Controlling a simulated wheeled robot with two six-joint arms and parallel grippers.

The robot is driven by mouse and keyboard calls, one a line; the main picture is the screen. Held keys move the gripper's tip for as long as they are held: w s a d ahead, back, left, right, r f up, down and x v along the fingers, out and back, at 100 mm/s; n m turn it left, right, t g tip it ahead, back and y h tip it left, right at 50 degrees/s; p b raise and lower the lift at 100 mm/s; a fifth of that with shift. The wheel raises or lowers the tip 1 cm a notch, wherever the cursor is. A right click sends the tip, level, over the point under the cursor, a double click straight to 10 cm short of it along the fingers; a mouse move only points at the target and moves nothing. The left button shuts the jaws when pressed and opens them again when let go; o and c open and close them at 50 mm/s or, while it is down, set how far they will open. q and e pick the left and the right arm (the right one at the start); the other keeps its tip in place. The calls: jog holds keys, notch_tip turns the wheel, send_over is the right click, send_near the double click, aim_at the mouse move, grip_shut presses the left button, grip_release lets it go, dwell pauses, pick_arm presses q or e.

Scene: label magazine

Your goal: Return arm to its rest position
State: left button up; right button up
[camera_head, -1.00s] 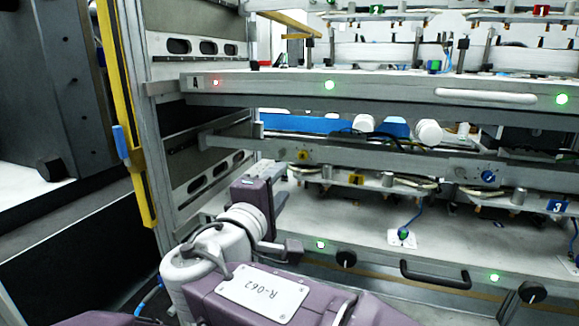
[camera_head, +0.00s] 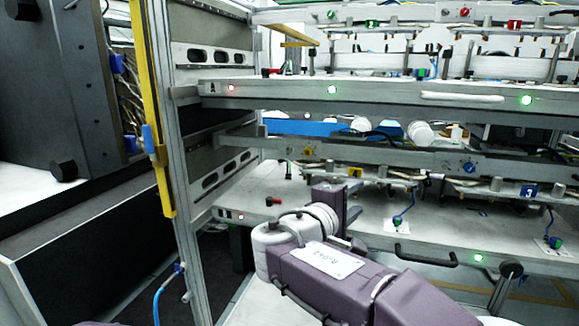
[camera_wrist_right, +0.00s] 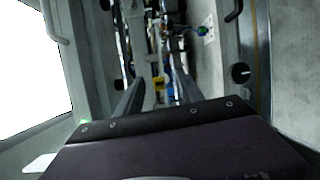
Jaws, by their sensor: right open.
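My right arm, purple with a white wrist, comes in from the lower right in the head view. Its gripper (camera_head: 357,229) is in front of the rack's lower shelf (camera_head: 262,190), its fingers pointing right in the picture. In the right wrist view the two dark fingers (camera_wrist_right: 158,78) stand apart, with nothing held between them. Whether the gripper touches the rack cannot be told. My left gripper is not in view.
The metal rack carries rails, cables and a black handle (camera_head: 425,256). A yellow post (camera_head: 158,120) stands at its left edge, beside a large dark machine (camera_head: 58,85). A blue hose (camera_head: 157,300) hangs low at the left. Dark floor shows at lower left.

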jog(key=s+d+f+m+g, duration=0.1)
jog(key=s+d+f+g, duration=0.15)
jog(key=d+f, duration=0.4)
jog(key=s+d+f+m+g, duration=0.1)
jog(key=s+d+f+g, duration=0.1)
jog(key=d+f+g, duration=0.35)
jog(key=s+d+f+m+g+y, duration=0.1)
jog(key=s+d+f+y, duration=0.1)
jog(key=s+f, duration=0.35)
jog(key=s+d+f+m+g+y, duration=0.1)
jog(key=s+f+m+g, duration=0.1)
jog(key=f, duration=0.6)
jog(key=s+a+f+m+g+y, duration=0.1)
jog(key=s+a+f+m+y, duration=0.65)
jog(key=s+a+f, duration=0.45)
notch_tip(320, 180, up, 35)
jog(key=w+d+p, duration=0.1)
jog(key=w+p, duration=0.1)
jog(key=p, duration=3.4)
jog(key=shift+d+n, duration=0.2)
jog(key=shift+n, duration=0.15)
jog(key=shift+w, duration=0.1)
